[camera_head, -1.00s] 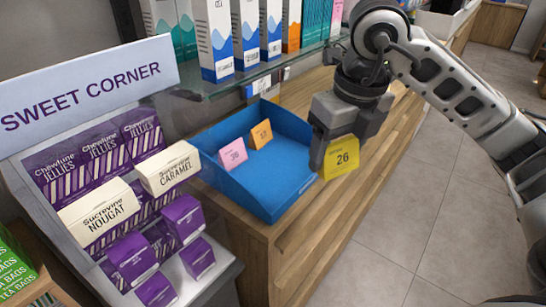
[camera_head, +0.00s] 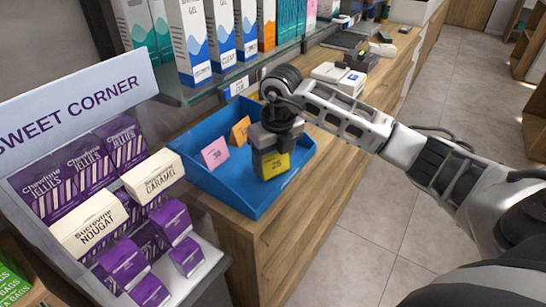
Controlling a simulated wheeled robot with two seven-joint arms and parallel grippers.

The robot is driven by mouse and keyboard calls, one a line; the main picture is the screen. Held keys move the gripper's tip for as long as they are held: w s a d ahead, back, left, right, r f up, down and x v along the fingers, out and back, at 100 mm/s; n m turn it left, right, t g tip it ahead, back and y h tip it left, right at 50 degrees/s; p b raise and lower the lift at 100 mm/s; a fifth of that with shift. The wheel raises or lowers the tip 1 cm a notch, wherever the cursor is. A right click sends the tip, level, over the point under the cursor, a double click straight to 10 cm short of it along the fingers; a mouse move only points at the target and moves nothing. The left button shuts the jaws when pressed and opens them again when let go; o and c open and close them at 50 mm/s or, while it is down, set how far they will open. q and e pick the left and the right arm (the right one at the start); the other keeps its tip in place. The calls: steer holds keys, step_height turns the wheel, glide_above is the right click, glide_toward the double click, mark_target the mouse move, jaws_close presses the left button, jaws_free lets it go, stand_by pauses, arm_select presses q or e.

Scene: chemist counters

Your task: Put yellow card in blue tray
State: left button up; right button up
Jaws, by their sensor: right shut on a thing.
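The blue tray (camera_head: 212,187) stands on the wooden counter and holds a pink card (camera_head: 215,152) and an orange card (camera_head: 241,131), both upright. My right gripper (camera_head: 270,155) is over the right part of the tray, pointing down. It is shut on the yellow card (camera_head: 275,165), which shows a dark number and is upright. The gripper's fingers cover part of the card. I cannot tell whether the card's lower edge touches the tray floor. My left gripper is not in view.
The sweet corner display (camera_head: 75,105) with purple and cream boxes stands at the left. A glass shelf (camera_head: 205,88) with tall boxes runs behind the tray. A card terminal (camera_head: 361,60) and other devices lie further along the wooden counter (camera_head: 330,160).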

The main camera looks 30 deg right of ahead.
steer(key=shift+f, duration=0.35)
steer(key=shift+f, duration=0.1)
steer(key=shift+f, duration=0.15)
steer(key=o, duration=0.9)
steer(key=shift+o, duration=0.2)
